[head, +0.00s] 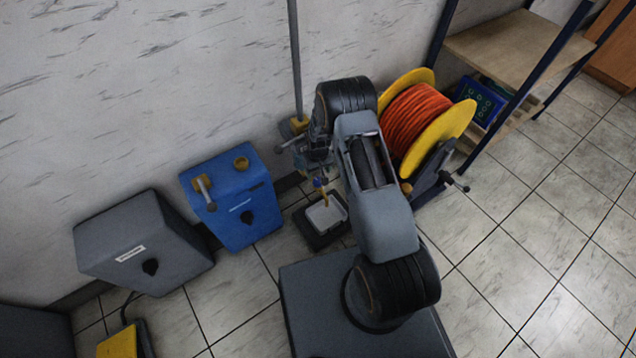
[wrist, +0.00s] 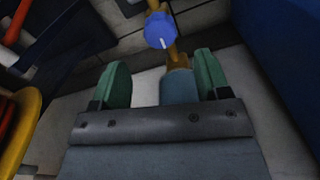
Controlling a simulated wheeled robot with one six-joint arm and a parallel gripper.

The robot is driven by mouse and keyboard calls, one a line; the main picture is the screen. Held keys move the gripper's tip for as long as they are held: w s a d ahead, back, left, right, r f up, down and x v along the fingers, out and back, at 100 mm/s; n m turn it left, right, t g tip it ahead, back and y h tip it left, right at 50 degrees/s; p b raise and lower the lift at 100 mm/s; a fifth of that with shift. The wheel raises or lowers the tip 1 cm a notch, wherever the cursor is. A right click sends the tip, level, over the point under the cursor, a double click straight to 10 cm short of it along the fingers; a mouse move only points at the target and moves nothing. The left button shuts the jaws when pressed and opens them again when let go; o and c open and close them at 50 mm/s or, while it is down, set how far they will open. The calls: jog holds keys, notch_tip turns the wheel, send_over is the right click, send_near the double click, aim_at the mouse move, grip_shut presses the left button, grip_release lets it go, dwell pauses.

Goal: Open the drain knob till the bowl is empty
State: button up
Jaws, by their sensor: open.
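The blue round drain knob (wrist: 160,30) with a white pointer mark sits on a brass-coloured pipe at the top middle of the wrist view. It also shows small in the head view (head: 319,183). My gripper (wrist: 161,62) is open, its two green fingers spread just below the knob in that view and apart from it. A grey-blue cylinder (wrist: 180,86) shows between the fingers. In the head view my arm hides most of the fixture and my fingers. I cannot make out the bowl or its contents. A white-lined tray (head: 327,214) stands on the floor under the knob.
A grey pole (head: 295,55) stands against the wall. A blue box (head: 235,205) and a grey box (head: 143,245) are to the left. A yellow reel with orange hose (head: 428,115) is close on the right, before a shelf (head: 515,45). The right floor is clear.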

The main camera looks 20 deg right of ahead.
aim_at(318, 181)
notch_tip(318, 181, down, 7)
jog(key=shift+r+b, duration=0.1)
jog(key=shift+b, duration=0.95)
jog(key=shift+c, duration=0.2)
jog(key=c, duration=0.9)
